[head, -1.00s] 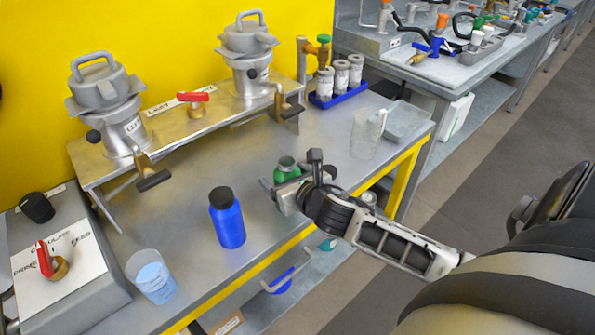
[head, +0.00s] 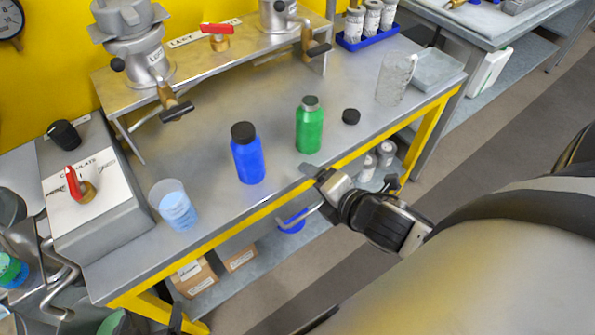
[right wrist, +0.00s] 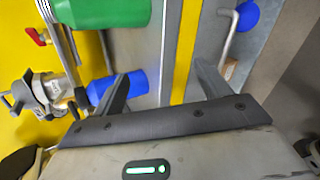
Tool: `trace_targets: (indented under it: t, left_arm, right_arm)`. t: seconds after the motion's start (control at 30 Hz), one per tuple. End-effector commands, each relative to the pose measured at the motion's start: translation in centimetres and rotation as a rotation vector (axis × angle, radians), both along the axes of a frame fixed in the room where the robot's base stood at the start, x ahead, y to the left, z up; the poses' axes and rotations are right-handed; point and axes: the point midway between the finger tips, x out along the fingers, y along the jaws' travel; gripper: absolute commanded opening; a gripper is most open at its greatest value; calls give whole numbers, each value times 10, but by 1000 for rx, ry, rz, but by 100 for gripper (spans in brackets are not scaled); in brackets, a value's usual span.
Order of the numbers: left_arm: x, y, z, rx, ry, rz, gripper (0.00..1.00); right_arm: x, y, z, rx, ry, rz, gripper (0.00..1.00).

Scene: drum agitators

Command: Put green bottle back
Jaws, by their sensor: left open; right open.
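The green bottle (head: 309,128) stands upright near the front of the steel bench, with its neck uncovered. A black cap (head: 351,116) lies on the bench to its right. My right gripper (head: 314,186) is open and empty, just off the bench's yellow front edge, below and apart from the green bottle. In the right wrist view the green bottle (right wrist: 105,12) shows at the upper left, outside the spread fingers. My left gripper (head: 176,318) only just shows at the bottom edge; most of it is out of frame.
A capped blue bottle (head: 247,155) stands left of the green one. A beaker of blue liquid (head: 175,205) is near the front left. A clear jug (head: 394,78) stands at the right end. A raised metal shelf (head: 220,62) carries grey vessels behind. Bench between is clear.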

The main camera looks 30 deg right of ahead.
Motion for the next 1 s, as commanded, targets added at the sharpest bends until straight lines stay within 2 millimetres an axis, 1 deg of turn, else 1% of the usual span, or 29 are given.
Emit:
trace_targets:
  t: [0.03,0.07,0.1,0.2,0.3,0.4,0.53,1.0]
  left_arm:
    - [-1,0,-1,0,2,1,82]
    - [-1,0,-1,0,3,1,82]
    - [-2,0,-1,0,4,0,82]
    - [-3,0,-1,1,6,0,82]
    - [-3,0,-2,0,7,0,82]
    - [-3,0,-2,0,7,0,82]
    - [-3,0,-2,-1,6,0,82]
    - [-2,0,-1,0,4,0,82]
  right_arm:
    - [-9,15,-16,244,43,-120,76]
    - [-14,23,-23,388,67,-194,76]
    - [-20,34,-32,570,99,-292,76]
    - [-32,59,-48,969,174,-525,76]
    - [-41,78,-58,1262,232,-710,76]
    - [-46,89,-63,1442,267,-828,76]
    - [-48,95,-65,1530,286,-891,76]
    - [-47,94,-65,1529,285,-890,76]
